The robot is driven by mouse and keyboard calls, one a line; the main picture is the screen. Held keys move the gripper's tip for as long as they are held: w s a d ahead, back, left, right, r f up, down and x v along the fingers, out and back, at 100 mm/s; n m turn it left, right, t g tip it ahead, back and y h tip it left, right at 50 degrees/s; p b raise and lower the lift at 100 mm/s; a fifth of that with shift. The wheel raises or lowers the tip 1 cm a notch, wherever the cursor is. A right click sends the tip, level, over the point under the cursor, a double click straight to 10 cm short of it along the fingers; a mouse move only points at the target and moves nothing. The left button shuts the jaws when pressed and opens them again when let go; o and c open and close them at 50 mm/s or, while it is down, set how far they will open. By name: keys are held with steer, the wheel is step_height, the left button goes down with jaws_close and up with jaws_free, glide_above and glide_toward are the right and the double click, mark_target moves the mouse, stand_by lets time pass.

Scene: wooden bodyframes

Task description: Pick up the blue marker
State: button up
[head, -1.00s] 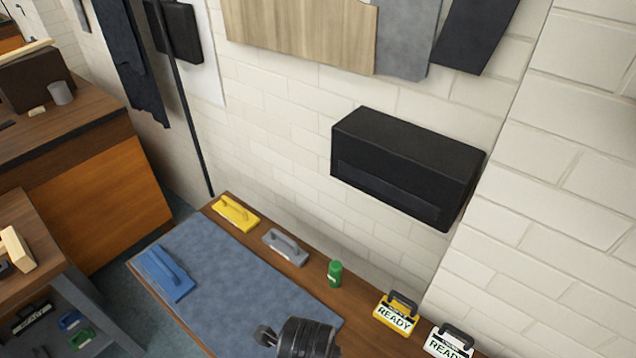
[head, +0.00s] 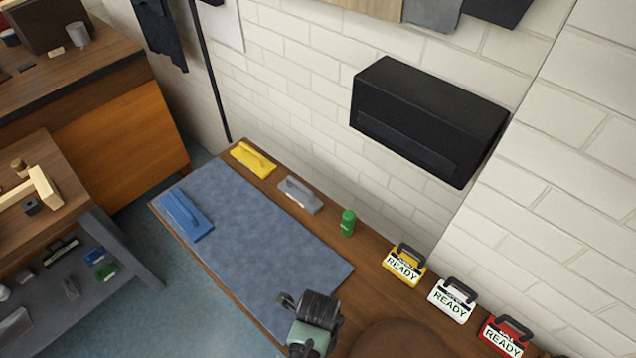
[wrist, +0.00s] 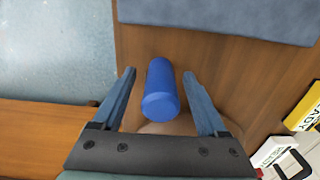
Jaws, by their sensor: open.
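The blue marker (wrist: 161,92) shows in the wrist view as a thick blue cylinder over the brown wooden bench top (wrist: 240,75). It lies in the gap between the two fingers of my gripper (wrist: 159,74), which are spread apart with space on both sides of it. I see no grip on it, and its height relative to the fingertips is hard to judge. In the head view my gripper (head: 310,318) is at the bottom, near the right end of the blue-grey mat (head: 255,240). The marker does not show there.
A green cylinder (head: 348,222), a grey float (head: 300,194), a yellow float (head: 254,160) and a blue float (head: 186,214) are on the bench. Yellow (head: 403,265), white (head: 452,299) and red (head: 503,336) READY signs stand at right. A black box (head: 430,120) hangs on the wall.

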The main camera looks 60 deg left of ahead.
steer(key=shift+f, duration=0.75)
steer(key=shift+c, duration=0.2)
jaws_close()
